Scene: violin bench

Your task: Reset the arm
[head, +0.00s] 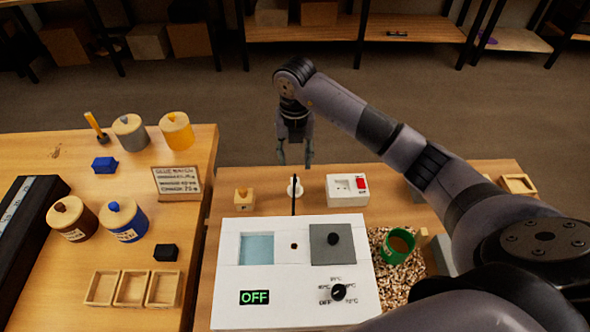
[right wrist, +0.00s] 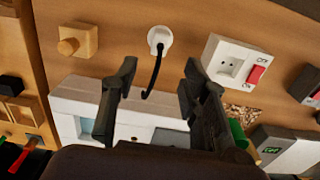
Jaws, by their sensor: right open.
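My right gripper (head: 295,152) is open and empty. In the head view it points down above the far edge of the right-hand table, behind the white machine. In the right wrist view its two fingers (right wrist: 152,90) stand apart with nothing between them. A white round plug (right wrist: 160,38) with a black cord lies on the table just beyond the fingers; it also shows in the head view (head: 295,187). My right arm (head: 360,115) reaches in from the right. My left gripper is not in view.
The white machine (head: 290,308) reads OFF. A white socket box (head: 347,198) with a red switch and a small wooden block (head: 244,205) stand near the gripper. A green cup (head: 388,255) sits on pellets. Pots and trays fill the left table (head: 60,265).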

